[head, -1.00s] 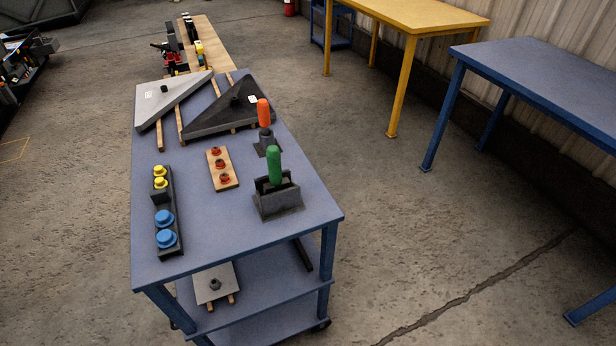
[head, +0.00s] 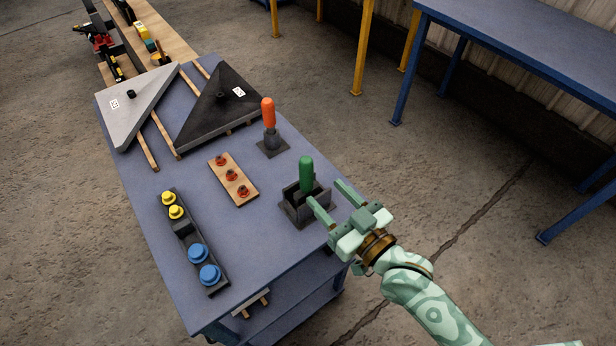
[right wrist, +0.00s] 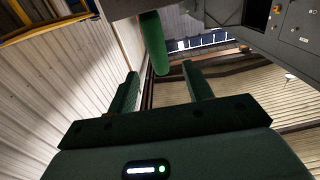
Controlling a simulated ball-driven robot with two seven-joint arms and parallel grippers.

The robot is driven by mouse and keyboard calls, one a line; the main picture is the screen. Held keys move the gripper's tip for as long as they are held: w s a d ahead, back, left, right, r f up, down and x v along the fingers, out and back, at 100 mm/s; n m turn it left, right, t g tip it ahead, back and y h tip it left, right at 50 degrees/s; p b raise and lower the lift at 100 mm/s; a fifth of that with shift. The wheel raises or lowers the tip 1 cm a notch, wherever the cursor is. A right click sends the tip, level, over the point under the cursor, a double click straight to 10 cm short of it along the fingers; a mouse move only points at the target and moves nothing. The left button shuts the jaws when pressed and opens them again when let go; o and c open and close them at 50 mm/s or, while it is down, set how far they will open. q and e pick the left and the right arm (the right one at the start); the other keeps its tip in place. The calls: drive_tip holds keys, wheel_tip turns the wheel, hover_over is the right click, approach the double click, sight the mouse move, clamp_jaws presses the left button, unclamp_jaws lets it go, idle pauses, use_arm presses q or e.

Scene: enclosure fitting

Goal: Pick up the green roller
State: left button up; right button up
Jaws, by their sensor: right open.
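The green roller (head: 306,172) stands upright in a dark holder (head: 294,212) near the right edge of the blue cart's top. My right gripper (head: 324,193) is open and empty, just right of the holder, with its fingers pointing toward the roller. In the right wrist view the green roller (right wrist: 153,42) shows beyond the fingertips, between the lines of the two fingers (right wrist: 162,76). The roller appears apart from both fingers. My left gripper is not in view.
An orange-handled tool (head: 268,112) stands in a small base behind the roller. A wooden strip with red parts (head: 234,180), a block with yellow and blue knobs (head: 184,232), and grey (head: 135,105) and black (head: 222,112) triangular panels occupy the cart top (head: 262,250).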

sight(311, 177)
drive_tip(key=x, duration=0.2)
drive_tip(key=shift+w+a, duration=0.2)
drive_tip(key=shift+w, duration=0.1)
drive_tip(key=shift+w+a, duration=0.25)
drive_tip(key=x, duration=0.1)
drive_tip(key=b+x, duration=0.1)
drive_tip(key=x, duration=0.2)
drive_tip(key=shift+w+f+b, duration=0.3)
drive_tip(key=shift+f, duration=0.05)
drive_tip(key=shift+w+a, duration=0.15)
drive_tip(key=shift+w, duration=0.05)
drive_tip(key=shift+r, duration=0.1)
clamp_jaws()
